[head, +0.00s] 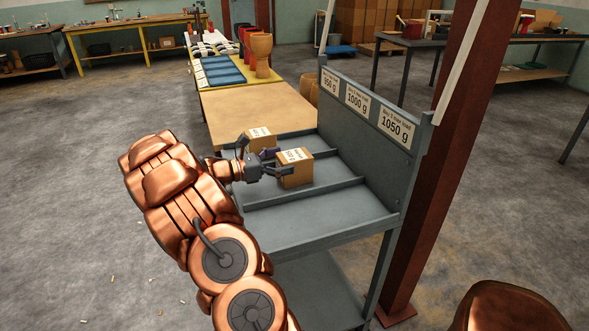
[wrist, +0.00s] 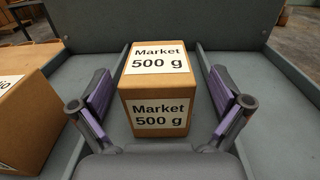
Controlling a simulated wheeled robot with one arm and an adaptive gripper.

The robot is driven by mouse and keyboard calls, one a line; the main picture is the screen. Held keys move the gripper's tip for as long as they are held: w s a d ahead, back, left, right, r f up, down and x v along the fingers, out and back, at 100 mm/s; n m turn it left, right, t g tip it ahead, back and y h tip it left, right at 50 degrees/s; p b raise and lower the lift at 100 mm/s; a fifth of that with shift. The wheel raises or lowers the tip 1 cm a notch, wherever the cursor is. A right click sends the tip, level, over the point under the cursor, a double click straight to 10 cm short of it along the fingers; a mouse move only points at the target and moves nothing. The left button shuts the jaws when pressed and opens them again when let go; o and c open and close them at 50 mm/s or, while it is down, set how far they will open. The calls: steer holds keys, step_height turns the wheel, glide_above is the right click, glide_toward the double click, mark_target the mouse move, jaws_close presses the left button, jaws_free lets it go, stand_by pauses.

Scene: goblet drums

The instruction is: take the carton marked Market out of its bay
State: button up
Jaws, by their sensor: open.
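The carton marked Market 500 g (wrist: 158,92) is a brown box with white labels on its top and near face. It stands upright in the middle bay of the grey rack (head: 330,213); the head view also shows the carton (head: 295,174). My gripper (wrist: 160,103) is open, with one purple-padded finger on each side of the carton. A gap shows between each finger and the carton, so nothing is gripped. In the head view my gripper (head: 272,164) reaches in from the left.
A second carton (wrist: 30,120), its label ending in "io", stands in the bay to the left beyond a low divider. The right bay is empty. The rack's back panel carries weight signs (head: 397,124). A red-brown post (head: 440,160) stands right of the rack.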

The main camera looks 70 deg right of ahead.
mark_target(309, 153)
steer(key=x, duration=0.3)
steer(key=shift+s+d, duration=0.1)
steer(key=shift+d, duration=0.2)
steer(key=c, duration=1.5)
steer(key=shift+c, duration=0.5)
steer(key=shift+r, duration=0.15)
